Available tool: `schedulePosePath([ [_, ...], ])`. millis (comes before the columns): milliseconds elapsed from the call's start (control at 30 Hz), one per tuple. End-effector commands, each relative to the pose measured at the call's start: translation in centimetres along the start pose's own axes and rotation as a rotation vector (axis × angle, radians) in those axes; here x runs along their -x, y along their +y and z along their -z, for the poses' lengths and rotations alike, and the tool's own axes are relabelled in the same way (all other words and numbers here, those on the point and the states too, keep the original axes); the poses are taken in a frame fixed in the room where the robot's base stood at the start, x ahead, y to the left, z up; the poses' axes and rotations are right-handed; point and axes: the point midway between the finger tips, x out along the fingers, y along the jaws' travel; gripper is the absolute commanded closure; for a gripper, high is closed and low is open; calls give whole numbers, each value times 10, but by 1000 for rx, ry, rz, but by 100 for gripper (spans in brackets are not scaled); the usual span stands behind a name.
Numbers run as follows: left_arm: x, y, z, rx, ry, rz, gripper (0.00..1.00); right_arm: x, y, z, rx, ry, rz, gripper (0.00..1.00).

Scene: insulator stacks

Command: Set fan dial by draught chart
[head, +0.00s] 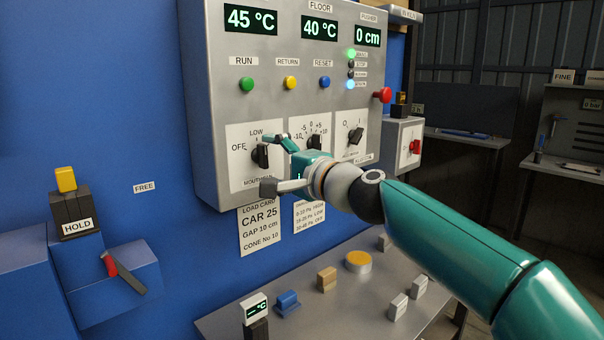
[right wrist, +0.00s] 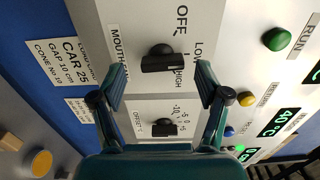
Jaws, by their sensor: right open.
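The fan dial (head: 260,156) is a black knob on a white plate, with OFF to its left and LOW above it in the head view. In the right wrist view the dial (right wrist: 160,58) stands between my fingers, its bar lying crosswise with one end toward LOW and HIGH beside it. My right gripper (head: 269,163) is open, its fingers on either side of the dial; I cannot tell whether they touch it. The draught chart (head: 310,215) hangs below the panel, with small lines of Pa ranges, partly legible. My left gripper is out of view.
The panel carries an offset dial (head: 314,142), a third dial (head: 356,135), coloured buttons and readouts of 45 °C, 40 °C and 0 cm. A load card (head: 260,228) hangs beside the chart. Below, a grey bench (head: 350,315) holds small blocks. A HOLD block (head: 73,215) stands left.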

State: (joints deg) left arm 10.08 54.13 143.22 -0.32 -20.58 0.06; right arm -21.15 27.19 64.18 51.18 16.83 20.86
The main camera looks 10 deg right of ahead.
Motion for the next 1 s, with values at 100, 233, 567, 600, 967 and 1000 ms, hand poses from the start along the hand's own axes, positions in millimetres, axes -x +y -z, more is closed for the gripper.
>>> schedulePosePath([
  [100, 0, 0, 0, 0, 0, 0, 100, 21, -1, 1, -2, 3, 1, 25],
  [233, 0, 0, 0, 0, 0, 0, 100, 46, 1, 1, -1, 3, -1, 25],
  [567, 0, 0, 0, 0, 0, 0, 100, 93, 3, 0, -1, 1, -4, 25],
  [600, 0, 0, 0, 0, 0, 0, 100, 96, 3, 0, 0, 1, -3, 25],
  [967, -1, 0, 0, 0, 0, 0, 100, 99, 3, 0, 0, 0, -4, 30],
  [1000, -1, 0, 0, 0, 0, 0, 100, 99, 3, 0, 0, 0, -4, 37],
])
